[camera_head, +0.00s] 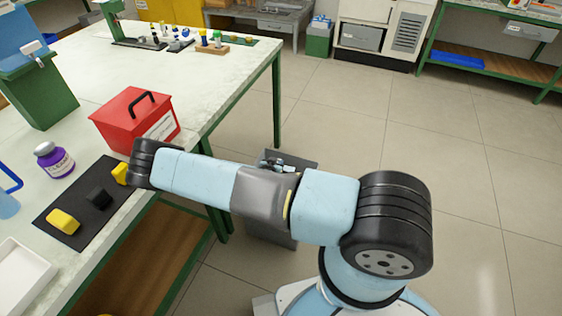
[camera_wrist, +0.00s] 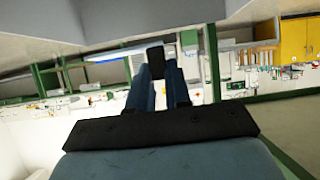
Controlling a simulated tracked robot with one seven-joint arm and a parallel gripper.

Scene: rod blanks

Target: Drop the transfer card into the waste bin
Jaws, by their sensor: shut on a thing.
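My gripper (camera_wrist: 157,82) shows in the wrist view, with its two blue fingers shut on a small dark piece. This piece, which I take to be the transfer card (camera_wrist: 156,62), stands between the fingertips; I cannot make out any markings. In the head view I cannot see the gripper or the card; my arm hides that area. The grey waste bin (camera_head: 268,229) stands on the floor beside the table, partly hidden behind my arm. Some small grey and pale things show at its open top.
The white table (camera_head: 228,73) holds a red box (camera_head: 118,122) with a black handle, a purple-labelled jar (camera_head: 55,161), a dark mat (camera_head: 68,202) with yellow and black pieces, and a white tray (camera_head: 20,275). The tiled floor at the right is clear.

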